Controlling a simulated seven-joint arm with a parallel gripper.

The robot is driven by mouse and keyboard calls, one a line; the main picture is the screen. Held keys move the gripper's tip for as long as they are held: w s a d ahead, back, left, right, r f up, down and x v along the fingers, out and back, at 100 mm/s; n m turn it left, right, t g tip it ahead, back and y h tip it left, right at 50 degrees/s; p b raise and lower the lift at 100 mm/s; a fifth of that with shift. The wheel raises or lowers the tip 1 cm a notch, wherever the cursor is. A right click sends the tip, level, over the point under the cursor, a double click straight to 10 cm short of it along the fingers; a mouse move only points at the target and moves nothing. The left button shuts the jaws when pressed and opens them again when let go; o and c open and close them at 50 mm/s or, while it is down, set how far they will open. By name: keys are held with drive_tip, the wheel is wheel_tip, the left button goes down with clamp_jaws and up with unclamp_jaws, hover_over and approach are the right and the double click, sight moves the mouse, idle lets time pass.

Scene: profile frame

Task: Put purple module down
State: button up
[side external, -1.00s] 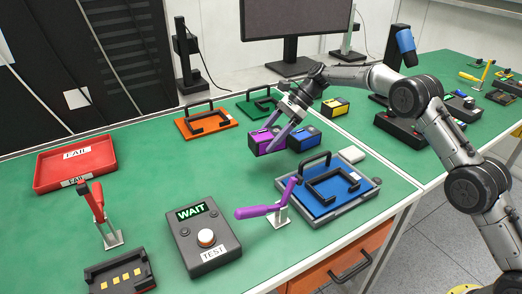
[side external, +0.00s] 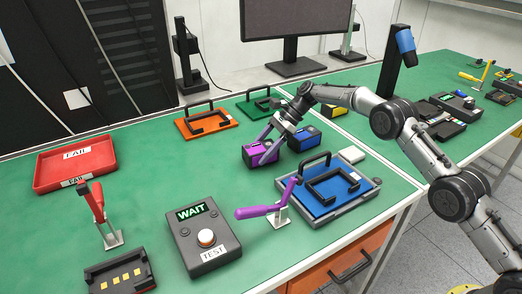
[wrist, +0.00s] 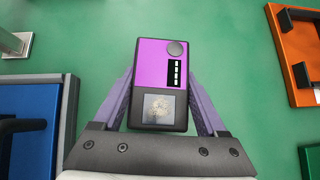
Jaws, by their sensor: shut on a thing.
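The purple module (side external: 259,154) is a small box, purple and black. In the wrist view the purple module (wrist: 165,62) sits upright between the two purple fingers, showing a round knob, a black strip and a grey square on its face. My gripper (side external: 268,150) is shut on it, with the fingers along its sides; the wrist view also shows my gripper (wrist: 159,92). The module is low at the green table (side external: 180,160); I cannot tell whether its underside touches. The fingers hide part of it in the side view.
A blue module (side external: 304,138) stands close to the right. The blue fixture tray (side external: 330,210) and purple-handled clamp (side external: 268,210) are in front. An orange tray (side external: 205,125) and green tray (side external: 258,106) lie behind. The table left of the module is clear.

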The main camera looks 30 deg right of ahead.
drive_tip(key=shift+f, duration=0.15)
drive_tip(key=o, duration=1.5)
drive_tip(key=v, duration=1.4)
drive_tip(key=s+a+r+n+t+h, duration=0.1)
drive_tip(key=s+a+r+n+h, duration=0.2)
drive_tip(key=s+r, duration=0.7)
drive_tip(key=s+d+r+n+t+h, duration=0.15)
drive_tip(key=s+n, duration=0.35)
drive_tip(key=s, duration=0.8)
drive_tip(key=s+d+r+n+t+h, duration=0.1)
drive_tip(key=s+r+n+h, duration=0.35)
drive_tip(key=s, duration=0.85)
drive_tip(key=s+d+f+n+t, duration=0.1)
drive_tip(key=s+d+f+n, duration=0.1)
drive_tip(key=s+f+n, duration=0.4)
drive_tip(key=s+f, duration=0.2)
drive_tip(key=s, duration=0.3)
drive_tip(key=shift+s+d+f+n, duration=0.25)
drive_tip(key=shift+d+f+n, duration=0.05)
drive_tip(key=shift+d+n, duration=0.05)
